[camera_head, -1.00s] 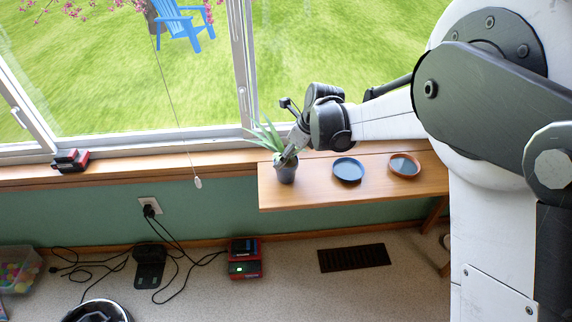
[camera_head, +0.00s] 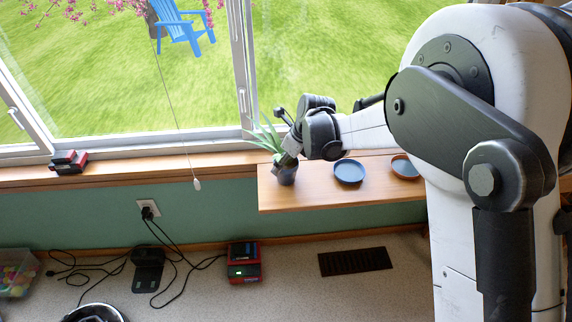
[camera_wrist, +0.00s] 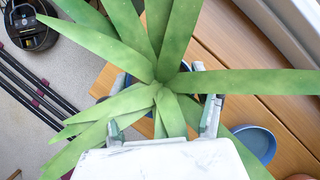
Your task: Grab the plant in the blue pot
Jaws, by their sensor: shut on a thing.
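The plant (camera_head: 268,141) has long pointed green leaves and stands in a dark blue-grey pot (camera_head: 287,177) at the left end of the wooden shelf. My gripper (camera_head: 287,161) comes from the upper right and is shut on the potted plant. In the wrist view, the leaves (camera_wrist: 158,85) spread between and over my gripper's fingers (camera_wrist: 162,122). The leaves hide most of the pot there, so the exact contact is hidden. The pot looks close to upright, and I cannot tell whether it touches the shelf.
A blue saucer (camera_head: 349,172) and an orange-rimmed saucer (camera_head: 404,167) sit on the wooden shelf (camera_head: 318,196) to the right. The window and sill (camera_head: 130,171) lie behind. A red charger (camera_head: 244,262), cables and a floor vent (camera_head: 355,261) are below.

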